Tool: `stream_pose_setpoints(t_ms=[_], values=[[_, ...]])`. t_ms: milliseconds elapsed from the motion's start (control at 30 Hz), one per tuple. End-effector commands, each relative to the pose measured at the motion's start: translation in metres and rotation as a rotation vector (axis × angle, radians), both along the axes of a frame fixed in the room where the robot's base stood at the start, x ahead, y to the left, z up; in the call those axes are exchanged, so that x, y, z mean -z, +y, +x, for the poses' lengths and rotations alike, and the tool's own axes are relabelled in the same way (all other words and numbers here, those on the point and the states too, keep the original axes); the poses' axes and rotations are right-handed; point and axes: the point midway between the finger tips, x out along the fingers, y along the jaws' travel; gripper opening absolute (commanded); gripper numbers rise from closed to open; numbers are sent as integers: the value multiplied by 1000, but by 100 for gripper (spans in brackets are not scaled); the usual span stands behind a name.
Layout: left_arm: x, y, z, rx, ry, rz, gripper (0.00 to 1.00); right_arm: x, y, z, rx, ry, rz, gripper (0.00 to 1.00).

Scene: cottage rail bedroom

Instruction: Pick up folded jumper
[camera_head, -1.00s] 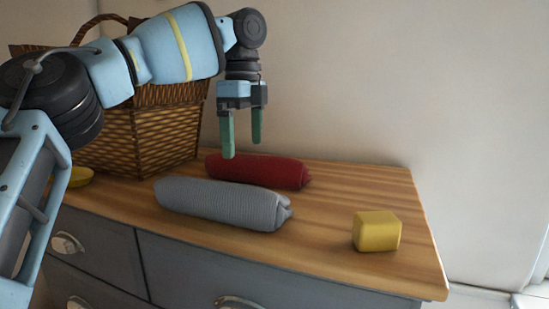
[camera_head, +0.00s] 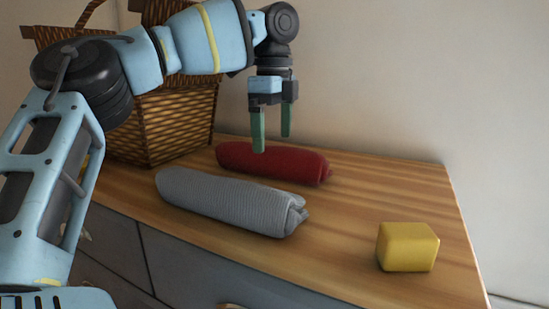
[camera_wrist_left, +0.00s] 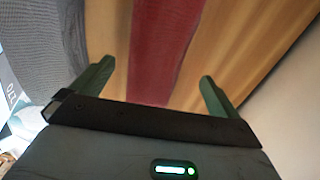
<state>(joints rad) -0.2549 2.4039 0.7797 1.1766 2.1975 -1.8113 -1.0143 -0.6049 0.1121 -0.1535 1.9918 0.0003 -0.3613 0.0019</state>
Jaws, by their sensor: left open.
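Two rolled knitted bundles lie on the wooden dresser top. The grey one (camera_head: 230,202) is nearer, and the dark red one (camera_head: 290,165) lies behind it, by the wall. Which of them is the folded jumper I cannot tell for sure. My left gripper (camera_head: 272,142) points down, open and empty, over the red bundle. In the left wrist view the red bundle (camera_wrist_left: 160,50) runs between the two green fingers (camera_wrist_left: 155,85), and the grey bundle (camera_wrist_left: 45,40) is at the left. The fingers appear above the red bundle, not closed on it. My right gripper is not in view.
A yellow block (camera_head: 407,248) stands at the right of the dresser top (camera_head: 345,225). A wicker basket (camera_head: 170,125) stands at the back left, partly hidden by my left arm. The wall is close behind the dresser. Bare wood lies between the bundles and the block.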

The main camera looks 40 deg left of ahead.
Motion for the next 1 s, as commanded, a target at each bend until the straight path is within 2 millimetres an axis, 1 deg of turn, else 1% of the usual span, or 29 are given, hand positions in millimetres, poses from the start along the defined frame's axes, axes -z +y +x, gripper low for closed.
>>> stream_pose_setpoints(t_ms=[67,133,300,433,533,733,1000], values=[[2,0,0,1,0,1,100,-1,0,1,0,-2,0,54],[9,0,0,0,2,0,100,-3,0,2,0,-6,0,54],[33,0,1,1,0,0,100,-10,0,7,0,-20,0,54],[46,1,1,-1,-1,0,100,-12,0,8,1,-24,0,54],[51,1,2,-2,-1,0,100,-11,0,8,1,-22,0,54],[51,1,2,-2,-1,1,100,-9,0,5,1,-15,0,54],[51,1,2,-1,-1,0,65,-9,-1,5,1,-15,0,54]])
